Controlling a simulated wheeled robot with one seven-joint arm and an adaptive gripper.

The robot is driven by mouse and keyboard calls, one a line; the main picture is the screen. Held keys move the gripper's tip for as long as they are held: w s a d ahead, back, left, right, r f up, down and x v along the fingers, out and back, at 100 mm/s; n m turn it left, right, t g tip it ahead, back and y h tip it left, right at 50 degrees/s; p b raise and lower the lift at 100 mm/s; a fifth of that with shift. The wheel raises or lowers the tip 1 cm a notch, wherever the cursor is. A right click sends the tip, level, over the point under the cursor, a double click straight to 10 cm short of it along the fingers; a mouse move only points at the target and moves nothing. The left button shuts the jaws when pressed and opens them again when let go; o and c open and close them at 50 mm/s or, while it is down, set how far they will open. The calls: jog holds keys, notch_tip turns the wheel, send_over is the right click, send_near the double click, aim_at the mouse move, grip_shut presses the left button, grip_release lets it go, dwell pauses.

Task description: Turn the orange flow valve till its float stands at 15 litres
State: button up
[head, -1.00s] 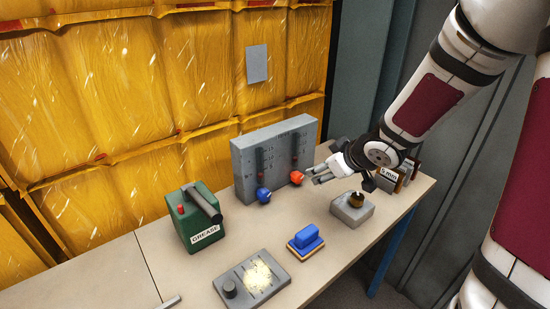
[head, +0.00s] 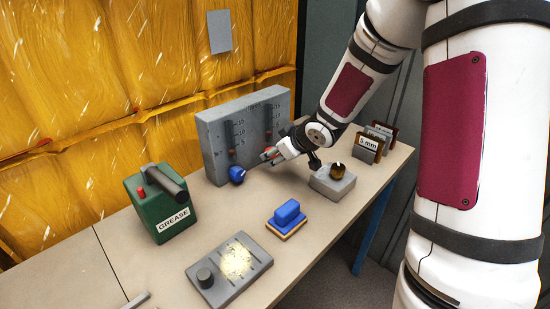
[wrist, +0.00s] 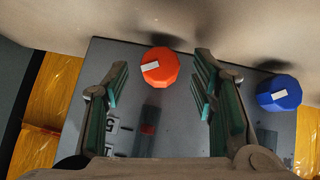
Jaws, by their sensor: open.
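The orange flow valve (wrist: 160,67) is a faceted knob with a white mark, on the face of a grey gauge panel (head: 211,145). In the wrist view it sits between the two open fingers of my gripper (wrist: 160,75), with a gap on each side. A red float (wrist: 149,128) shows in the dark tube below it in that view, beside partly cut-off number labels; I cannot read its level surely. In the head view my gripper (head: 270,157) is at the panel's right side and mostly hides the orange valve.
A blue knob (wrist: 279,93) sits on the same panel beside my right finger; it also shows in the head view (head: 237,175). A grey block with a brass knob (head: 337,170) stands close under my wrist.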

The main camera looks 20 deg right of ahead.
jog(key=shift+w+a+f, duration=0.15)
jog(key=shift+w+f, duration=0.3)
jog(key=shift+w, duration=0.05)
jog(key=c, duration=1.1)
jog(key=shift+c, duration=0.2)
